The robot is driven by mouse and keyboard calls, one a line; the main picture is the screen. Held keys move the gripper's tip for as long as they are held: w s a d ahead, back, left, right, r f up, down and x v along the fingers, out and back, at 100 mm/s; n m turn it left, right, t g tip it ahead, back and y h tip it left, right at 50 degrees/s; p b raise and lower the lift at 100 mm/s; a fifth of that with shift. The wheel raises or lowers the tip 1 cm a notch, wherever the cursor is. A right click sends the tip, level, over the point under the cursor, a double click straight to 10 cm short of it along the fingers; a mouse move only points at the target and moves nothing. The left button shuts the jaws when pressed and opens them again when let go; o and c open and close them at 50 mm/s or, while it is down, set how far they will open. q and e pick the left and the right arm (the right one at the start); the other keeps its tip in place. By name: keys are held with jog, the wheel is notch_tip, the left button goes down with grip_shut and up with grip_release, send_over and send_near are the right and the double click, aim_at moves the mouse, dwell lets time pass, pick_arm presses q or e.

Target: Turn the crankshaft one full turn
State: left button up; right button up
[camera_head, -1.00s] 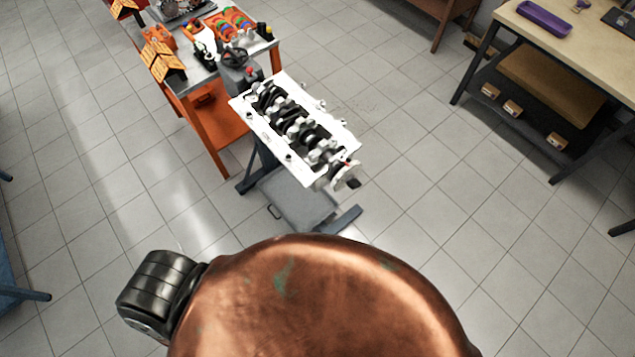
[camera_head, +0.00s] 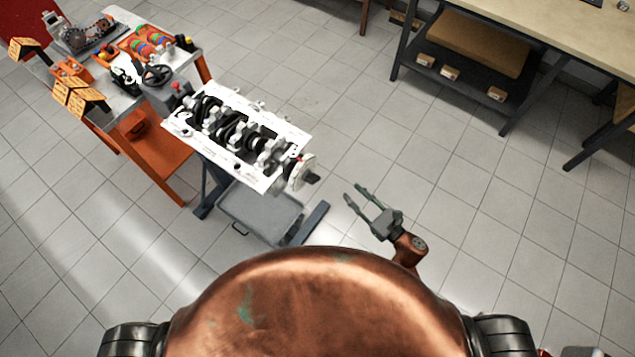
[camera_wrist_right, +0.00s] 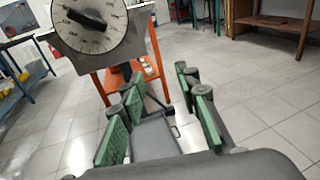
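The crankshaft (camera_head: 243,133) lies in the white engine block (camera_head: 181,123), which is held on a grey stand. A round pale dial-like disc with a dark knob (camera_head: 303,175) sits at the block's near right end. In the right wrist view the disc (camera_wrist_right: 112,38) shows degree-like marks and a dark pointed bar at its centre. My right gripper (camera_head: 358,203) is open and empty, to the right of and nearer than the disc, apart from it. Its green-padded fingers (camera_wrist_right: 160,128) are spread below the disc in the wrist view. My left gripper is not in view.
An orange-legged workbench (camera_head: 160,150) with tools and trays stands behind the block at left. A grey tray (camera_head: 262,212) sits low on the stand. A wooden-topped table (camera_head: 540,22) is at upper right. The floor right of the stand is clear.

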aim_at(317, 182)
jog(key=s+a+r+n+g+y+b, duration=0.1)
jog(key=s+a+r+n+g+y, duration=0.25)
jog(key=a+r+n, duration=0.65)
jog(key=w+a, duration=0.1)
jog(key=w+a+f+n, duration=0.1)
jog(key=w, duration=0.1)
jog(key=w+a+f+n+p, duration=0.1)
jog(key=w, duration=0.1)
jog(key=shift+t, duration=0.35)
jog(key=shift+c, duration=0.5)
grip_shut()
